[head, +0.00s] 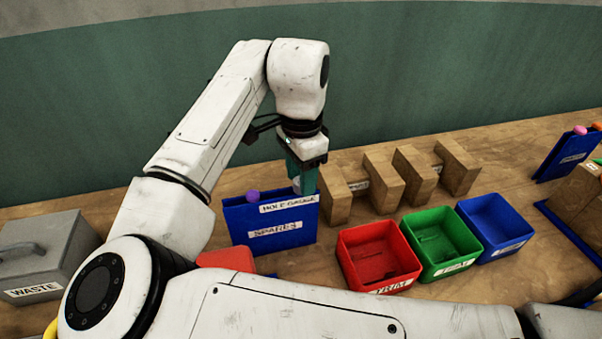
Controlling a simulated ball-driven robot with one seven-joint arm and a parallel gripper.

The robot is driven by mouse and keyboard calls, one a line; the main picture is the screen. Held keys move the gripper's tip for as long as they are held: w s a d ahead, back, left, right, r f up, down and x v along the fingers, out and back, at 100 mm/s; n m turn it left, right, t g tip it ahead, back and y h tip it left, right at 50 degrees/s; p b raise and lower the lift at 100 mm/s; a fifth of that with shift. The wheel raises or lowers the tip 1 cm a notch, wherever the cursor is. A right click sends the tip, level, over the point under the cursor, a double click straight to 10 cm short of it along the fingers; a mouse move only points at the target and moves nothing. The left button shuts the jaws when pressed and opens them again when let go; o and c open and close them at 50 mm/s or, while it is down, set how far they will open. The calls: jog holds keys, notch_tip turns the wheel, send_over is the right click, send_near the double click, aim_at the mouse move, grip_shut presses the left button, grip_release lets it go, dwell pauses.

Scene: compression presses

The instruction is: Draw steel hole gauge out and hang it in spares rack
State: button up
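The spares rack (240,222) is a blue upright holder with labels reading HOLE GAUGE and SPARES, standing on the wooden bench at centre left. A purple knob (252,196) shows at its top edge, towards the left. My gripper (301,184) points down at the right end of the rack's top edge. Its teal finger covers most of what is there. A small pale grey piece (296,186) shows beside the finger, perhaps the steel hole gauge's knob; I cannot tell whether it is gripped. The gauge's body is not visible.
Wooden stands (383,183) are close to the right of my gripper. Red (346,262), green (430,246) and blue (490,222) bins are in front of them. A grey waste box (36,256) is at left. Another blue rack (566,154) with coloured knobs is at far right.

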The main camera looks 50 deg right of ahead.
jog(key=o, duration=0.3)
notch_tip(320, 180, up, 11)
jog(key=shift+b, duration=0.35)
jog(key=shift+f, duration=0.15)
